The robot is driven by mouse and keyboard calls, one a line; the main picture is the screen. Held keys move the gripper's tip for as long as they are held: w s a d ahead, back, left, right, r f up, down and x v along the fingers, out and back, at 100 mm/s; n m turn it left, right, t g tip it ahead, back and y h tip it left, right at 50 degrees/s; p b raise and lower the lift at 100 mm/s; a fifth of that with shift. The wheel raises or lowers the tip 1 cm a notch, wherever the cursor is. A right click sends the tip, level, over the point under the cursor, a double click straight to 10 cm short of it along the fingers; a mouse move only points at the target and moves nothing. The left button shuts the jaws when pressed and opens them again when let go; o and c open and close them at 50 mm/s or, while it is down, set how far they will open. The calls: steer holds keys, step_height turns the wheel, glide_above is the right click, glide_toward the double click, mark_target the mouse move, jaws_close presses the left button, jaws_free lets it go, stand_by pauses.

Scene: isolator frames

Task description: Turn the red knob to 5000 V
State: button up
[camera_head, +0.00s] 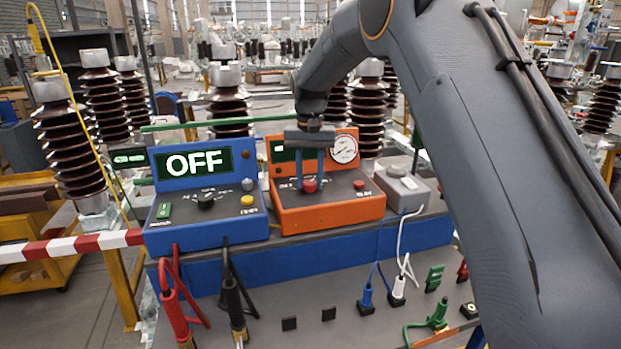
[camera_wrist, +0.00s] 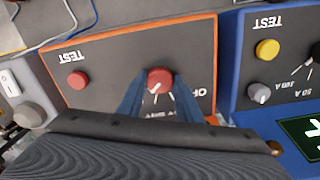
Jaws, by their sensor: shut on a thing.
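The red knob (camera_head: 310,185) is on the sloped dark face of the orange box (camera_head: 330,215). In the wrist view the red knob (camera_wrist: 160,79) shows a white pointer line aimed to the lower left, near lettering that I cannot fully read; "OF" shows to its right. My gripper (camera_head: 311,180) reaches down from above, one blue finger on each side of the knob. In the wrist view my gripper (camera_wrist: 159,90) is shut on the knob. The orange box has a round white gauge (camera_head: 344,149); its reading is too small to tell.
A blue box (camera_head: 207,230) with a display reading OFF stands left of the orange box. A red test button (camera_wrist: 77,80) is near the knob. A grey box (camera_head: 403,188) stands at the right. Cables and plugs (camera_head: 367,297) hang along the front.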

mark_target(310, 182)
steer(key=shift+w+r+m, duration=0.1)
steer(key=shift+r+m, duration=0.05)
steer(key=shift+m, duration=0.95)
steer(key=o, duration=1)
steer(key=shift+o, duration=0.2)
steer(key=shift+r+b, duration=1.15)
steer(key=shift+r, duration=2.7)
steer(key=s+d+f+n, duration=0.1)
steer(key=s+d+f, duration=0.4)
steer(key=s, duration=0.6)
steer(key=s+d+f+t, duration=0.1)
steer(key=s+d+f, duration=0.5)
steer(key=s, duration=0.5)
steer(key=s+d+f+n, duration=0.1)
steer(key=s+d+f, duration=0.4)
steer(key=s+d, duration=0.4)
steer(key=shift+s+f+n, duration=0.3)
steer(key=shift+s+f, duration=0.05)
steer(key=shift+s, duration=0.8)
